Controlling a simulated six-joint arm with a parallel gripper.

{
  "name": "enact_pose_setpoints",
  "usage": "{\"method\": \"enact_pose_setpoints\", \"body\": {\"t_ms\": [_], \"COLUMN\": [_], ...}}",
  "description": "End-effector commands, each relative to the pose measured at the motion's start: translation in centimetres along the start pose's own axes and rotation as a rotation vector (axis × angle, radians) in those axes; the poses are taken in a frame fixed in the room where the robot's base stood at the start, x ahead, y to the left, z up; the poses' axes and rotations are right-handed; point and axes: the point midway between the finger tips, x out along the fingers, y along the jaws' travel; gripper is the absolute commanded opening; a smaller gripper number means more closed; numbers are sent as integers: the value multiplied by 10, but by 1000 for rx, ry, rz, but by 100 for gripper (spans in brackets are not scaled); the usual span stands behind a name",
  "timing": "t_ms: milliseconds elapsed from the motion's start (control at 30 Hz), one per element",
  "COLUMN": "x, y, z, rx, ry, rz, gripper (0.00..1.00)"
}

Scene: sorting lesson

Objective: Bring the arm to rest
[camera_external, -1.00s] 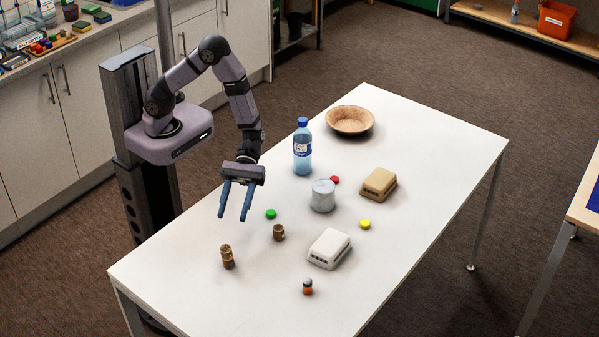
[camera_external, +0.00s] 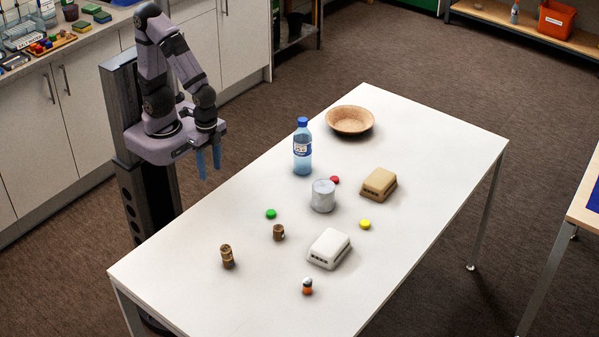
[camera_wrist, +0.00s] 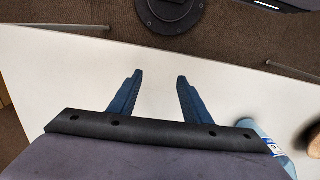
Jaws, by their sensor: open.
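My gripper (camera_external: 209,176) is drawn back close to my base, at the table's left long edge in the external view. Its two blue fingers point down and hold nothing. In the wrist view the fingers of my gripper (camera_wrist: 160,75) stand apart with bare white table between them. My arm is folded up above its base. The white table (camera_external: 420,150) lies to the right of the gripper.
On the table stand a blue bottle (camera_external: 302,150), a wooden bowl (camera_external: 350,121), a grey can (camera_external: 323,196), a tan box (camera_external: 379,184), a white box (camera_external: 329,248), and brown cylinders (camera_external: 227,257). Red, green (camera_external: 271,214) and yellow discs lie among them.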

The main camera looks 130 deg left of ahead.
Motion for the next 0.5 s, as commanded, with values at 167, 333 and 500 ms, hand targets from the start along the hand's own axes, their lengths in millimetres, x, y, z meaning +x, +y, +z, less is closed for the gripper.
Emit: {"method": "enact_pose_setpoints", "body": {"t_ms": [167, 333, 500], "x": [-2, -2, -10], "y": [-4, -4, -3], "z": [-1, -1, -1], "rx": [37, 35, 33], "ry": [18, 16, 15], "rz": [-21, -20, -19], "gripper": [44, 44, 44]}}
